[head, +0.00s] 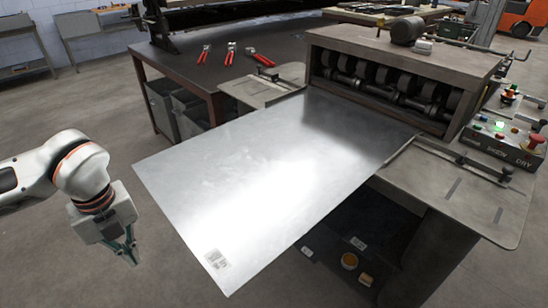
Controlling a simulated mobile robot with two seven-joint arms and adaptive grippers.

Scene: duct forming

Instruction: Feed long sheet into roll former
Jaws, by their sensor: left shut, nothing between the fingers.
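A long shiny metal sheet (265,175) lies across the infeed table of the roll former (405,65). Its far edge is at the dark row of rollers (385,85); I cannot tell whether it is between them. My right gripper is not in view.
A control box (505,135) with a lit green button and red knobs stands at the right. A guide rail (460,158) runs along the sheet's right side. Red-handled tools (230,54) lie on a dark bench behind. Floor around my left gripper is clear.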

